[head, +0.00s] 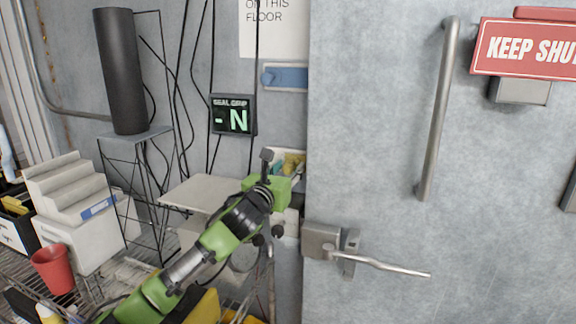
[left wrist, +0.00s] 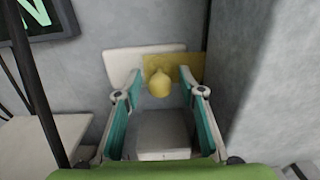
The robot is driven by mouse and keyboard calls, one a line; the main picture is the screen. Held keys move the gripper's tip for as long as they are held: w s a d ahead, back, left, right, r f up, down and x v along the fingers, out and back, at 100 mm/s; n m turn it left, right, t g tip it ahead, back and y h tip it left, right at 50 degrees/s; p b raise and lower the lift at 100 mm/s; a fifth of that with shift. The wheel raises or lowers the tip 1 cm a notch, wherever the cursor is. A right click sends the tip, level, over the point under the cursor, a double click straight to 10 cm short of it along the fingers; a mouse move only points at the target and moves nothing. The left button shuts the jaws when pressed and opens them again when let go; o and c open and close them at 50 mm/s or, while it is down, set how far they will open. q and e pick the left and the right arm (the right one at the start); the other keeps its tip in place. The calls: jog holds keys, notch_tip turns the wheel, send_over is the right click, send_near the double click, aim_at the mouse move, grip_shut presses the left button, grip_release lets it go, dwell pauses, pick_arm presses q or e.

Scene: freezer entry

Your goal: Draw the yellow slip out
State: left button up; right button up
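The yellow slip (left wrist: 188,66) shows in the left wrist view as a flat yellow piece against the grey wall. A rounded yellow knob (left wrist: 159,84) is at its left end, in front of a white plate (left wrist: 122,65). My left gripper (left wrist: 160,92) is open, with a teal-lined finger on each side of the knob in the picture. I cannot tell whether either finger touches it. In the head view, the left gripper (head: 284,168) is by the door's left edge, with a little yellow (head: 293,162) beyond it. My right gripper is not in view.
A pale block (left wrist: 163,132) lies below the knob, between the fingers in the picture. The grey door (head: 380,120) with its lever handle (head: 375,262) is on the right. A display (head: 233,115) reading "-N" and hanging cables are on the left, above a pale shelf (head: 200,192).

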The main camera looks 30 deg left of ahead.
pick_arm(q)
jog(key=shift+w, duration=0.15)
jog(key=shift+c, duration=0.4)
grip_shut()
jog(key=shift+a+r+p, duration=0.1)
jog(key=shift+a+p, duration=0.2)
jog(key=shift+a, duration=0.2)
jog(key=a, duration=0.2)
jog(key=s+a+p, duration=0.1)
jog(key=a, duration=0.1)
jog(key=shift+s+a, duration=0.2)
jog(key=shift+a, duration=0.1)
jog(key=shift+d, duration=0.2)
jog(key=shift+o, duration=0.4)
grip_release()
